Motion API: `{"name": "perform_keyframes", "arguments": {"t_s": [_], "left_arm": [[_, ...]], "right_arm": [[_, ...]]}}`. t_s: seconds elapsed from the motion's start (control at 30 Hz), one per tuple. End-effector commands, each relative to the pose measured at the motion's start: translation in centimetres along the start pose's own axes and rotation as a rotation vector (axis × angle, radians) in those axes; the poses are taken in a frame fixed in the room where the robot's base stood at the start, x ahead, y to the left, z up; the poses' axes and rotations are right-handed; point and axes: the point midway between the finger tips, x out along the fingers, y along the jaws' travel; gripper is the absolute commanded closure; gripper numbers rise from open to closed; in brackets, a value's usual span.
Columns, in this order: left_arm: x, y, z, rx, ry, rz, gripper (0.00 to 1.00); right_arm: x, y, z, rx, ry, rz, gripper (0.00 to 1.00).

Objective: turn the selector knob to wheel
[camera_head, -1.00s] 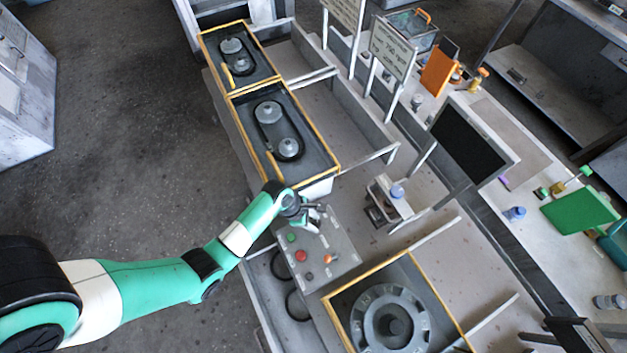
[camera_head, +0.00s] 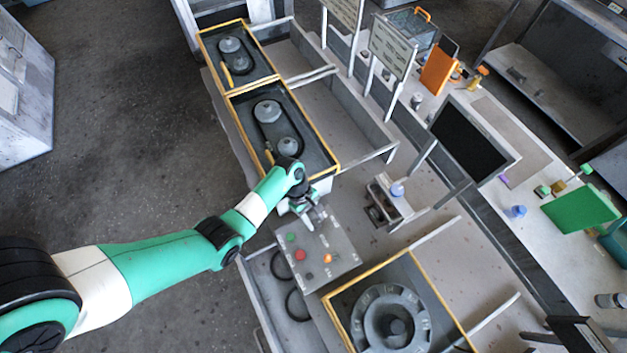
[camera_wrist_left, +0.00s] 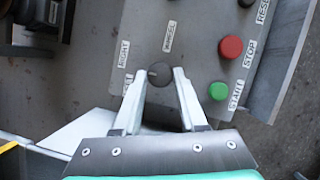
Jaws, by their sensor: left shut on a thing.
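The selector knob (camera_wrist_left: 160,74) is a round dark knob on the grey control panel (camera_wrist_left: 195,65). A small pale mark shows on its left part in the left wrist view. Small white labels surround it, among them one above it (camera_wrist_left: 170,37) and one at its left (camera_wrist_left: 122,53); their text is hard to read. My left gripper (camera_wrist_left: 161,78) is shut on the knob, one finger on each side. In the head view my left gripper (camera_head: 309,214) is at the panel's upper left end (camera_head: 338,240) and hides the knob. My right gripper is not in view.
The panel carries a red button (camera_head: 299,254), a green button (camera_head: 291,238), an orange control (camera_head: 327,258) and a dark button (camera_head: 309,275). A yellow-edged belt box (camera_head: 320,148) stands just behind my wrist. A yellow-edged box with a grey wheel (camera_head: 372,303) is in front.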

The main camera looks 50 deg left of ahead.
Motion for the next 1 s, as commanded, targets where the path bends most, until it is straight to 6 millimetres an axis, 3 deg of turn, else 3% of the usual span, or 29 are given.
{"name": "perform_keyframes", "arguments": {"t_s": [0.6,1.0], "left_arm": [[0.6,0.7,0.0,0.525,0.001,-0.215,1.00],[0.5,0.8,0.2,0.715,-0.002,-0.292,1.00]], "right_arm": [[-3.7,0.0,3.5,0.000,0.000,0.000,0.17],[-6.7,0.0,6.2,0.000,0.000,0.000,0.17]]}}
